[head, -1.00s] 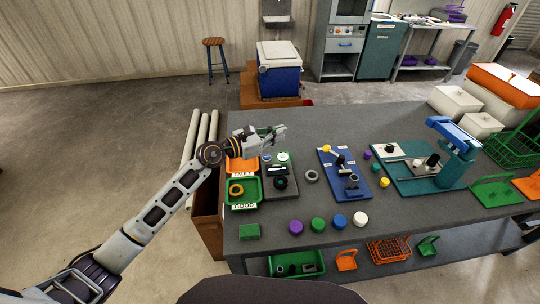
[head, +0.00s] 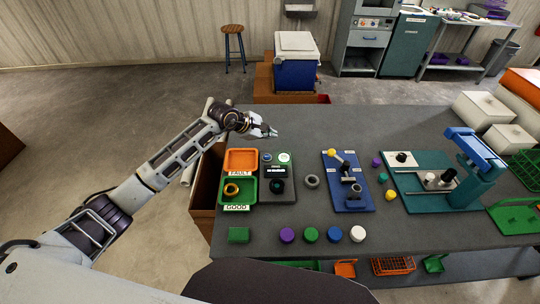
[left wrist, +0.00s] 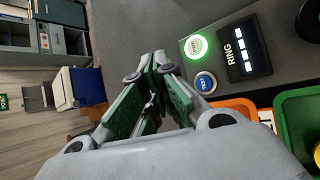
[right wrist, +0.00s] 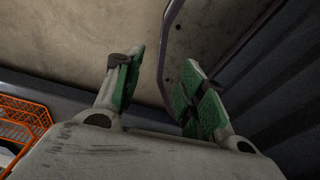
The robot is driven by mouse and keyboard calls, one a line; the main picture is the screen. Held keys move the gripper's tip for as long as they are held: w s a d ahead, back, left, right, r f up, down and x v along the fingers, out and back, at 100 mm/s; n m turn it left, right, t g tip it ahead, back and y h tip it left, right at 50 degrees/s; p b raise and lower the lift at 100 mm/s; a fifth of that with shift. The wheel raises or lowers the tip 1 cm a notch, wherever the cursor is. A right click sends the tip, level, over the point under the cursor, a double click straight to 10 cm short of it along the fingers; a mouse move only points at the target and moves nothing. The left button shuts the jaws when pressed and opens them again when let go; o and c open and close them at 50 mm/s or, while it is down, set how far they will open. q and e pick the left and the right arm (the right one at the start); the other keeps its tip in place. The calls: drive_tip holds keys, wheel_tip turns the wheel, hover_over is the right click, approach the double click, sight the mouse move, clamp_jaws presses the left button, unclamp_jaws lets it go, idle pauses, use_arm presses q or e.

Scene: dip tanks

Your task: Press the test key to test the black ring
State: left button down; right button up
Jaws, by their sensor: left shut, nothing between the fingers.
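The black ring (head: 276,186) sits on the dark test station (head: 286,198), in front of its small display (head: 275,171). A dark curved edge, probably the ring (left wrist: 310,20), shows in the left wrist view. The station has a green lit round key (left wrist: 196,46) and a blue round key (left wrist: 205,82) beside the display (left wrist: 247,50), which reads RING with light bars. I cannot read the key labels. My left gripper (head: 272,132) is shut and empty, behind the station and apart from the keys. My right gripper (right wrist: 158,85) is open and empty, outside the head view.
A grey ring (head: 312,181) and blue fixture (head: 356,201) stand to the right. Several coloured caps lie in front.

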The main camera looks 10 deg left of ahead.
use_arm(q)
drive_tip(key=b, duration=0.2)
hover_over(268, 158)
drive_tip(key=shift+f, duration=3.05)
drive_tip(key=shift+w+f+b, duration=0.1)
drive_tip(key=shift+f+b, duration=0.65)
drive_tip(key=shift+b, duration=0.05)
drive_tip(key=shift+f+b, duration=0.45)
drive_tip(key=shift+f, duration=0.15)
use_arm(e)
drive_tip(key=shift+s+a+f, duration=0.1)
drive_tip(key=shift+a+f, duration=0.15)
drive_tip(key=shift+f, duration=0.5)
drive_tip(key=shift+s+a+f, duration=0.1)
drive_tip(key=shift+a+f, duration=0.15)
drive_tip(key=shift+f, duration=0.55)
drive_tip(key=shift+a+f, duration=0.25)
drive_tip(key=shift+f, duration=0.5)
drive_tip(key=shift+d, duration=0.3)
drive_tip(key=shift+a+f, duration=0.1)
drive_tip(key=shift+a, duration=0.05)
use_arm(q)
drive_tip(key=shift+f+b, duration=0.25)
drive_tip(key=shift+b, duration=0.1)
drive_tip(key=shift+f, duration=0.15)
use_arm(e)
drive_tip(key=shift+a+f, duration=0.1)
drive_tip(key=shift+f, duration=0.3)
